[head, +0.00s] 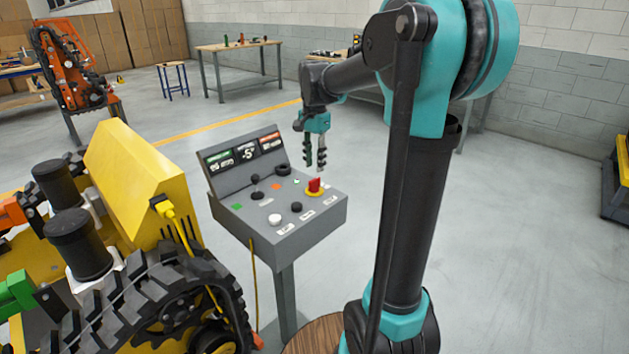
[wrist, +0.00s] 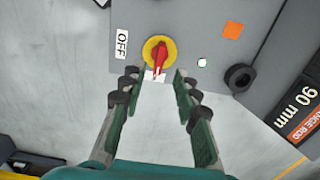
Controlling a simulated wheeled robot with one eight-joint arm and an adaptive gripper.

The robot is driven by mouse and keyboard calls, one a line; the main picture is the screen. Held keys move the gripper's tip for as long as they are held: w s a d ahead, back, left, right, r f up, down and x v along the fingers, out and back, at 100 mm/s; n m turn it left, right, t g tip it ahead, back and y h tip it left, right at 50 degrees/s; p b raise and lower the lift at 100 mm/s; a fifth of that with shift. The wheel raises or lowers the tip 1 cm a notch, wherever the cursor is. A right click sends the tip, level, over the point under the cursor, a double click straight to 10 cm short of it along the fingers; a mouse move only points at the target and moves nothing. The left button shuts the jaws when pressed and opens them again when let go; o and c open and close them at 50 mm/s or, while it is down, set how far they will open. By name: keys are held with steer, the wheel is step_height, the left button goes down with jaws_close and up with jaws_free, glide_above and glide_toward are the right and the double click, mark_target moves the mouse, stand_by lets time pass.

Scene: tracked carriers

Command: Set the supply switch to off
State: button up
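The supply switch (head: 315,187) is a red handle on a yellow round base, on the top of a grey control box (head: 325,215). In the wrist view the red handle (wrist: 159,57) points down toward my gripper, and a white OFF label (wrist: 122,44) lies to its left. Another small white label shows partly behind the handle. My gripper (head: 315,165) is above the switch in the head view. In the wrist view my gripper (wrist: 153,80) is open, with its fingertips spread on either side of the handle's lower end. Nothing is held.
The box also carries a black joystick (head: 256,187), a black ring knob (head: 283,169), a white button (head: 275,219) and a black button (head: 296,207). A tilted display panel (head: 243,157) stands behind them. A yellow tracked machine (head: 130,180) stands close on the left.

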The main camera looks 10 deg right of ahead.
mark_target(314, 179)
step_height(314, 179, down, 7)
steer(key=shift+r, duration=0.1)
steer(key=shift+c, duration=0.5)
jaws_close()
